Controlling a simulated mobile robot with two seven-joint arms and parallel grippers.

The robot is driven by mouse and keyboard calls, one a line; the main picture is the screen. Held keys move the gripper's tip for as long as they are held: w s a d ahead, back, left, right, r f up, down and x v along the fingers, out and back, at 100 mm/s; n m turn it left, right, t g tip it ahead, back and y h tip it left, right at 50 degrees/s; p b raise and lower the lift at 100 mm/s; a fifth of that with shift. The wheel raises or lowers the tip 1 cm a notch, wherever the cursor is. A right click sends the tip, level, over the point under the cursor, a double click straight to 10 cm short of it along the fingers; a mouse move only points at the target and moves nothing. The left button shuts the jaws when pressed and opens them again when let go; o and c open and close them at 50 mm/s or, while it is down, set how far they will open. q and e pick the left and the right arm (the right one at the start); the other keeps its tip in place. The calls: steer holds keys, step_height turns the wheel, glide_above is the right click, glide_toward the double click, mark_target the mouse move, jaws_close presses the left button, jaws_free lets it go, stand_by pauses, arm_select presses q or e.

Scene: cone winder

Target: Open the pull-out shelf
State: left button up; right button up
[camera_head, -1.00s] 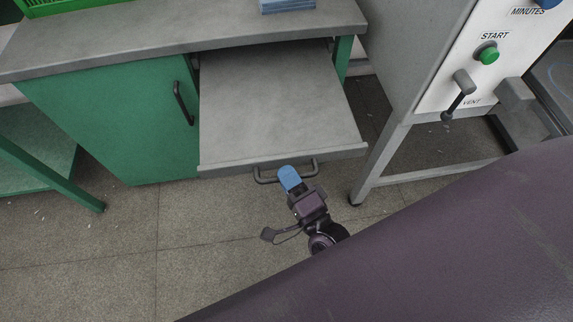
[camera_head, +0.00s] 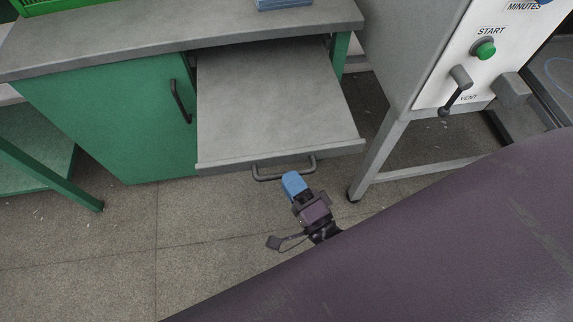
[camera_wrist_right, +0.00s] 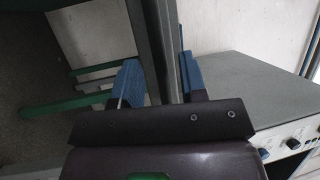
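The pull-out shelf (camera_head: 275,105) is a grey board extended well out from under the worktop, beside the green cabinet door. Its dark bow handle (camera_head: 284,174) is on the front edge. My right gripper (camera_head: 293,184) has blue fingers and is at the handle's front side in the head view; the fingertips overlap the handle's lower line there. In the right wrist view, the two blue fingers (camera_wrist_right: 163,80) are spread apart, with a grey edge seen between them. No grip on the handle is visible. My left gripper is not in view.
The grey worktop (camera_head: 180,35) overhangs the shelf. The green cabinet door (camera_head: 105,115) with its own dark handle (camera_head: 180,101) is on the left. A machine with a green START button (camera_head: 485,49) and a grey leg (camera_head: 378,155) stands on the right. Floor in front is clear.

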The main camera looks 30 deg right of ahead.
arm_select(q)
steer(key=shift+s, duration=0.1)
arm_select(e)
steer(key=v, duration=0.8)
steer(key=shift+s, duration=0.15)
arm_select(q)
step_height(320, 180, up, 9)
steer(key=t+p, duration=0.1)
steer(key=p, duration=0.9)
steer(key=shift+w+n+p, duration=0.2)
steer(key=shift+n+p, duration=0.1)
arm_select(e)
steer(key=s+d+r+n+g+h, duration=0.1)
steer(key=s+d+r+n+g, duration=0.2)
steer(key=d+n, duration=0.3)
steer(key=s+d+r+n+g+h, duration=0.1)
steer(key=d+n+g, duration=0.4)
steer(key=n, duration=0.6)
steer(key=shift+s+d+r+g, duration=0.45)
steer(key=shift+s+r, duration=0.45)
steer(key=shift+s, duration=0.3)
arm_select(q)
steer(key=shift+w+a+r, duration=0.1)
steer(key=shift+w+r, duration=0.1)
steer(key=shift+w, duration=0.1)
